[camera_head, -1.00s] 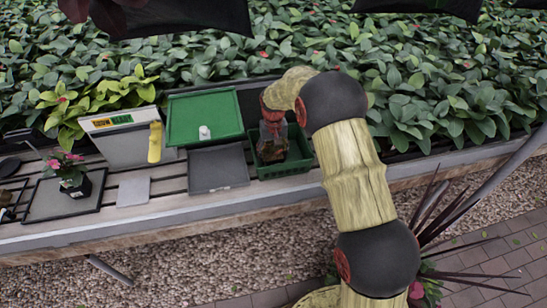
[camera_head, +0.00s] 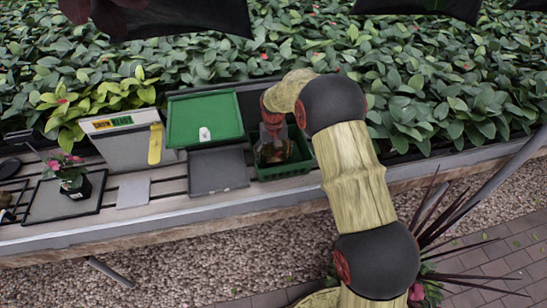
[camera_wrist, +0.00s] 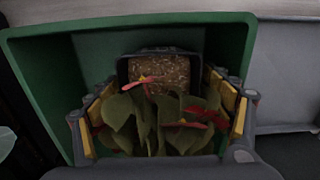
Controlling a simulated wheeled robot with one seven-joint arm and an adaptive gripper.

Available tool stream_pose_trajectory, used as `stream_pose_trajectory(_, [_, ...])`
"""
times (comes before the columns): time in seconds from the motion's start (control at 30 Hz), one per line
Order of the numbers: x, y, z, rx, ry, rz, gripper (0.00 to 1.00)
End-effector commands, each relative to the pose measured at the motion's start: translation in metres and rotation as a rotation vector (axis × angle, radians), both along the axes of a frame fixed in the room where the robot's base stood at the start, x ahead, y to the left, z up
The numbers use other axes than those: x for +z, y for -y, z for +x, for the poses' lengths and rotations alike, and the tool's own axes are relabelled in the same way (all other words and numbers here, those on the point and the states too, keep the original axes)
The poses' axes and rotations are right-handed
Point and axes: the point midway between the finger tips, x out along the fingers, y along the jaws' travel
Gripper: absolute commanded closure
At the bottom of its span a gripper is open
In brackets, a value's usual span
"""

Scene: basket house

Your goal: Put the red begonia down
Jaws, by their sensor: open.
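The red begonia (camera_wrist: 150,118) has green leaves and a few red flowers. Its dark pot with brown soil (camera_wrist: 160,70) lies inside the green crate (camera_wrist: 35,50), and the plant looks tipped over toward the camera. My gripper (camera_wrist: 160,92) is open, with one finger on each side of the leaves. I cannot tell whether the fingers touch them. In the head view my gripper (camera_head: 273,132) reaches down into the green crate (camera_head: 284,170) and largely hides the plant.
Left of the crate on the slatted bench are a grey tray (camera_head: 217,171), a raised green tray (camera_head: 187,120), a box with a yellow handle (camera_head: 122,143), and a potted pink-flowered plant (camera_head: 72,180). Dense foliage (camera_head: 430,80) stands behind.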

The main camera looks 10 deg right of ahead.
Motion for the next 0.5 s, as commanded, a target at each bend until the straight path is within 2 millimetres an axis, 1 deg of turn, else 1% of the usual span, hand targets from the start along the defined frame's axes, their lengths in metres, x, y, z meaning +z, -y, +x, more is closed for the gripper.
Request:
stream_pose_trajectory(0.07, [0.002, 0.000, 0.000, 0.000, 0.001, 0.000, 0.20])
stream_pose_trajectory(0.17, [0.012, 0.000, 0.001, 0.000, 0.002, 0.000, 0.20])
stream_pose_trajectory(0.27, [0.029, 0.000, 0.001, 0.000, 0.003, 0.000, 0.20])
stream_pose_trajectory(0.5, [0.079, 0.000, 0.001, 0.000, 0.003, 0.000, 0.20])
